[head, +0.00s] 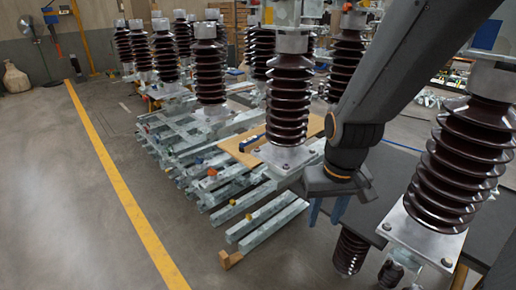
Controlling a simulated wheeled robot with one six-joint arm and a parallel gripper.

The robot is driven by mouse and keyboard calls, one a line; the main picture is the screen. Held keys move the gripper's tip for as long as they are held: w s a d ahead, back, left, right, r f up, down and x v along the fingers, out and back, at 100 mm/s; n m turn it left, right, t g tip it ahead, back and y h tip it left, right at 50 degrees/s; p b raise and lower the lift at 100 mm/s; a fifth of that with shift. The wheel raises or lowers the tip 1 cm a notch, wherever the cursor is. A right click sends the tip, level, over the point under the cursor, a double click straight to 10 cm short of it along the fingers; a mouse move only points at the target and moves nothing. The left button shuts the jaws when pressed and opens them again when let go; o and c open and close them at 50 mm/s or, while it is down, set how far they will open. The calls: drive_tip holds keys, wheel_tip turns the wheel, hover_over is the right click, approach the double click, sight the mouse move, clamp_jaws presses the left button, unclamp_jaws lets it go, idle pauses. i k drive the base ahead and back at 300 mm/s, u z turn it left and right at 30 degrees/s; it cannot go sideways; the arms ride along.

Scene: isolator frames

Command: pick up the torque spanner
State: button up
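My gripper (328,212) hangs from the dark arm at the right of centre, pointing down. Its two blue fingers are apart, with nothing seen between them. A slim dark and blue object (251,141) lies on a wooden board (232,147) left of the gripper, partly behind a brown insulator. It may be the torque spanner, but it is too small to tell. My gripper is apart from it, nearer the camera and to the right.
Ribbed brown insulators (288,98) stand on metal plates around the gripper, with another close at the right (465,160). Stacked galvanised beams (262,215) lie below left. A dark surface (395,180) is behind the gripper.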

sight(242, 145)
drive_tip(key=u, duration=0.55)
drive_tip(key=k, duration=0.7)
drive_tip(key=u, duration=0.9)
drive_tip(key=k, duration=0.55)
drive_tip(key=u, duration=0.55)
drive_tip(key=i, duration=1.7)
drive_tip(key=z, duration=0.5)
drive_tip(key=i, duration=1.6)
drive_tip(key=z, duration=1.45)
drive_tip(key=i, duration=0.9)
drive_tip(key=z, duration=1.2)
drive_tip(key=i, duration=0.35)
drive_tip(key=z, duration=0.25)
